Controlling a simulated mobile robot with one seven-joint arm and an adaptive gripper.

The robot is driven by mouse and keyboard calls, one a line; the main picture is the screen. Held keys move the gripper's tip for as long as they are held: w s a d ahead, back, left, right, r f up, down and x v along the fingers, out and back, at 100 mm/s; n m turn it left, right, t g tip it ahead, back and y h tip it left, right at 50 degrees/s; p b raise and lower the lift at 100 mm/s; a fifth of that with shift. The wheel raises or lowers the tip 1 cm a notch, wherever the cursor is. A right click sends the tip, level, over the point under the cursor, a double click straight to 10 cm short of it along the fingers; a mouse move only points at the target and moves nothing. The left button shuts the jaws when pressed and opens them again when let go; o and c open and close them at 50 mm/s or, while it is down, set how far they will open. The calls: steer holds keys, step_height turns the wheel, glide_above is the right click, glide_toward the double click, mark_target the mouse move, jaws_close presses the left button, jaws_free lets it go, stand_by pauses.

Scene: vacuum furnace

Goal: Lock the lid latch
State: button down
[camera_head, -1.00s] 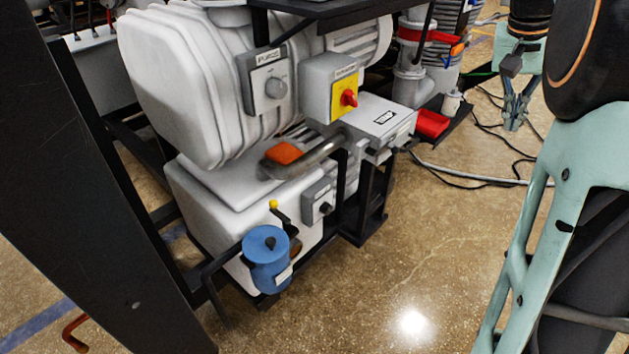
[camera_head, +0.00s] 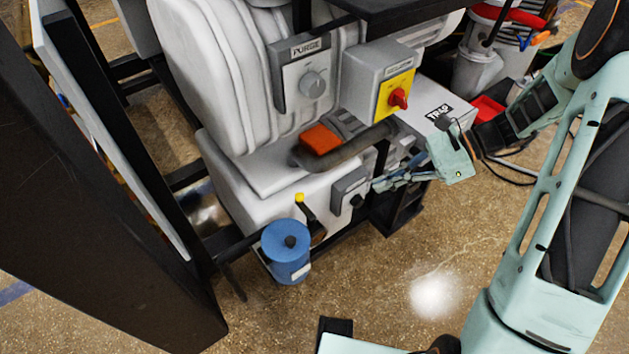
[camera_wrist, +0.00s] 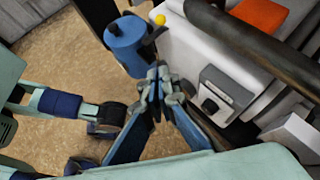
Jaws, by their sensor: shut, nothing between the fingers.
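No part is clearly marked as the lid latch. A dark lever with a yellow ball knob (camera_head: 300,198) stands on the front of the white lower housing, right behind a blue canister (camera_head: 286,250) with a round lid. The wrist view also shows the yellow knob (camera_wrist: 160,19) and the blue canister (camera_wrist: 130,45). My gripper (camera_head: 376,185) is shut and empty, its fingers pointing left in front of the housing. It is near a small grey switch box (camera_head: 349,190) and apart from the yellow knob. In the wrist view, the fingertips (camera_wrist: 161,72) appear just below the canister.
A curved metal pipe (camera_head: 345,148) and an orange block (camera_head: 320,139) sit above the lower housing. A grey box carries a red-and-yellow switch (camera_head: 397,98). A dial panel marked PURGE (camera_head: 310,80) is at its left. A black frame post fills the left. Floor in front is open.

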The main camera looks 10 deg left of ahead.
steer(key=shift+w+a+r+m+y, duration=0.1)
steer(key=shift+a+m+y, duration=0.15)
steer(key=shift+a, duration=0.25)
steer(key=shift+w+a+r+m+y, duration=0.1)
steer(key=shift+a+m+y, duration=0.15)
steer(key=shift+a, duration=0.2)
steer(key=b, duration=0.3)
glide_toward(305, 205)
steer(key=a+f, duration=0.1)
steer(key=a, duration=0.4)
steer(key=shift+s+a+f, duration=0.15)
steer(key=shift+s+a, duration=0.2)
